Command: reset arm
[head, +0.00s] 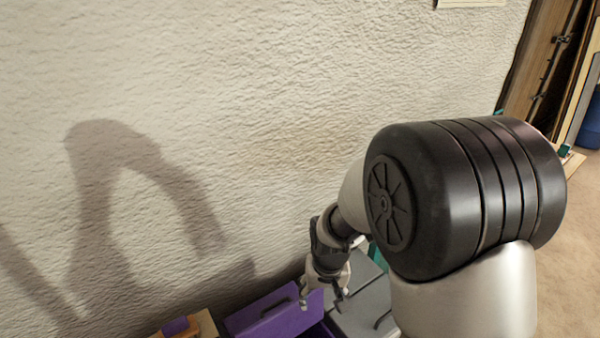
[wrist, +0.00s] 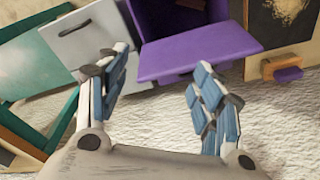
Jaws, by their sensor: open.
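My gripper (wrist: 155,95) is open and empty in the wrist view, its two blue-padded fingers spread apart. In the head view my gripper (head: 322,291) hangs at the end of my bent arm, low in the picture and close to the purple box. Its fingertips are small there. My own arm hides much of the lower right of the head view.
A purple box (wrist: 200,52) with an open flap, a grey box (wrist: 85,40), a teal-edged panel (wrist: 35,70) and a wooden piece with a purple handle (wrist: 288,74) lie near the gripper. A rough pale wall (head: 250,100) stands behind. Boards (head: 540,70) lean at the far right.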

